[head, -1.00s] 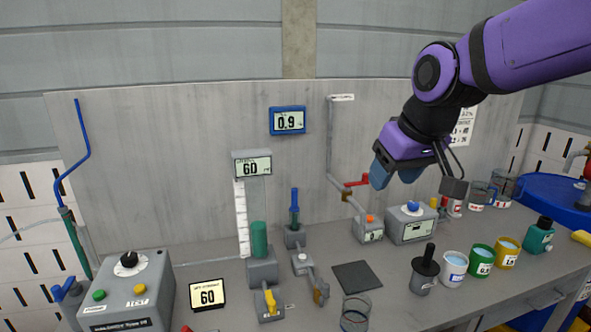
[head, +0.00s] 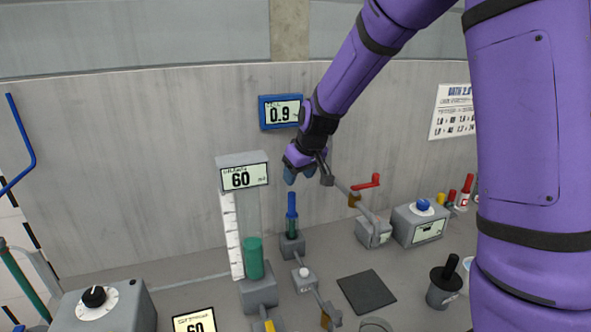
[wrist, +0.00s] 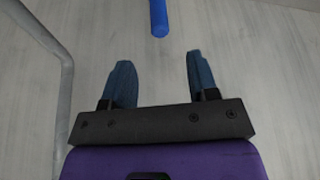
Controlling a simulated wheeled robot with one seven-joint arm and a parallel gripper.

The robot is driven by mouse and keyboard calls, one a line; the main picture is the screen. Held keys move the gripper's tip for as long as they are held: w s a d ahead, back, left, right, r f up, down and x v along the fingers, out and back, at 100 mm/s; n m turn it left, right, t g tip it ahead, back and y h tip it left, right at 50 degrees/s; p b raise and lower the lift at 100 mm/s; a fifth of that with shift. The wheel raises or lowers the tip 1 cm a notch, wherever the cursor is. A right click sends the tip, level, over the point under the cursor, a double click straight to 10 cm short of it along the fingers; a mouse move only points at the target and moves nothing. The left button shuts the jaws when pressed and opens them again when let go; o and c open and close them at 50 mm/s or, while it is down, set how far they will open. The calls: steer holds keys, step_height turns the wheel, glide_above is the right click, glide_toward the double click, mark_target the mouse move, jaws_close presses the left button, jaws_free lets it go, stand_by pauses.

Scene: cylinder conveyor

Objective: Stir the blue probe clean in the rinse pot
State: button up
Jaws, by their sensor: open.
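The blue probe (head: 291,207) stands upright in a small grey holder beside the green-filled gauge column. Its blue end (wrist: 158,15) shows in the wrist view at the top edge, just beyond the fingertips and about midway between them. My gripper (head: 300,176) is open and empty, a little above the probe and apart from it. Its two blue fingers (wrist: 155,65) are spread in the wrist view. I cannot tell which vessel is the rinse pot. A grey pot with a black top (head: 440,291) stands at right, and my arm hides most of the pots beyond it.
The gauge column (head: 255,262) with its 60 display stands left of the probe. A pipe with a red-handled valve (head: 366,184) and a blue-button box (head: 420,224) stand to the right. A dark square mat (head: 366,292) lies clear on the bench.

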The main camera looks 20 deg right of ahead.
mark_target(292, 193)
steer(key=x, duration=1)
steer(key=shift+w+f, duration=0.2)
steer(key=shift+f, duration=0.1)
jaws_close()
steer(key=shift+r, duration=2.5)
steer(key=shift+r, duration=2.45)
